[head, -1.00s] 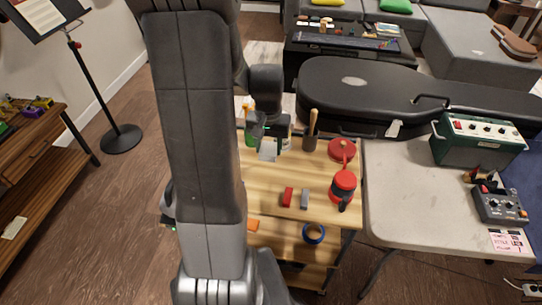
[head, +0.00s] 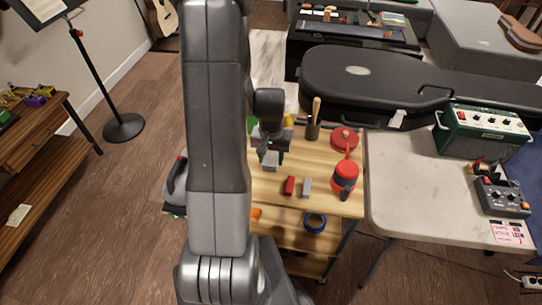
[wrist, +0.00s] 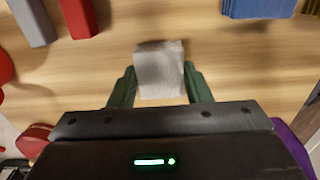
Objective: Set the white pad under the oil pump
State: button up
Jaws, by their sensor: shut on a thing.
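The white pad (wrist: 160,68), a small pale block, sits between the green fingers of my gripper (wrist: 160,85) in the wrist view. My gripper (head: 270,154) is shut on it and holds it over the wooden cart top; the height is hard to tell. The pad also shows in the head view (head: 270,162). The oil pump (head: 345,178) seems to be the red and black can standing at the right of the cart top. A thin red part runs from it toward a round red thing (head: 343,137) behind. The pad is left of the pump, apart from it.
A red block (head: 290,186) and a grey block (head: 307,187) lie between pad and pump. Blue tape (head: 314,222) lies in front. A dark cup (head: 312,128) with a wooden handle stands behind. A table (head: 400,165) adjoins at right.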

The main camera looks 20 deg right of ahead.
jog(key=shift+f, duration=0.2)
jog(key=o, duration=1)
jog(key=shift+c, duration=0.2)
